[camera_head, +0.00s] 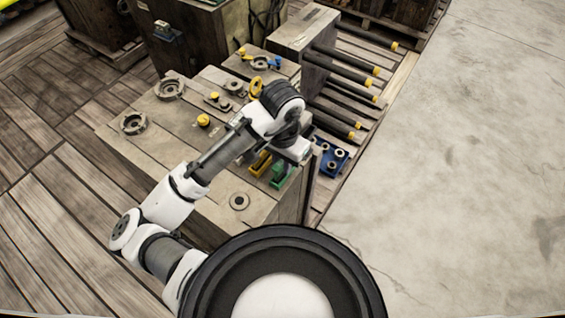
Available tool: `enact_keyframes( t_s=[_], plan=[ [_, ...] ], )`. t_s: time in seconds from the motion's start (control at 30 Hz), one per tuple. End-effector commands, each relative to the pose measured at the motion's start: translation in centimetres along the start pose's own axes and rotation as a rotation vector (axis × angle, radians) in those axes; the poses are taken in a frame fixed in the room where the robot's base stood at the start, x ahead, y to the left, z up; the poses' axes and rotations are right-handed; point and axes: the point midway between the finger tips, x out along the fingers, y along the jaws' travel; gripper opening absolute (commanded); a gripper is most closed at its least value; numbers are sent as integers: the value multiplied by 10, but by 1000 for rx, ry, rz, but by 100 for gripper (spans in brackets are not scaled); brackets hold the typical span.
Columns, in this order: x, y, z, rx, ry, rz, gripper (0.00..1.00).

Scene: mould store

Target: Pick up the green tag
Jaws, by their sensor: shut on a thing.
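The green tag (279,177) shows near the right end of the wooden bench top, just below my wrist. My gripper (286,164) points down over it and is shut on it. The fingertips are small and partly hidden by the white hand above them. I cannot tell whether the tag is clear of the wood or still touches it. A yellow block-like piece (260,163) stands close beside the green tag on its left.
The bench top (215,190) also carries several metal rings, including one at the front (239,201), and yellow-knobbed parts (203,120). A blue holder (333,158) sits off the right edge. Black bars with yellow ends (345,70) lie behind. Concrete floor (460,170) is clear at right.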

Motion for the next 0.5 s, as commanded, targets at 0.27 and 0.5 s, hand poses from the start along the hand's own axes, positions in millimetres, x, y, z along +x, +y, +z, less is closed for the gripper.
enact_keyframes(
  t_s=[0.27,0.5],
  plan=[
    [-54,-1,0,3,1,-8,0],
    [-122,-1,-1,1,1,-7,0]
  ],
)
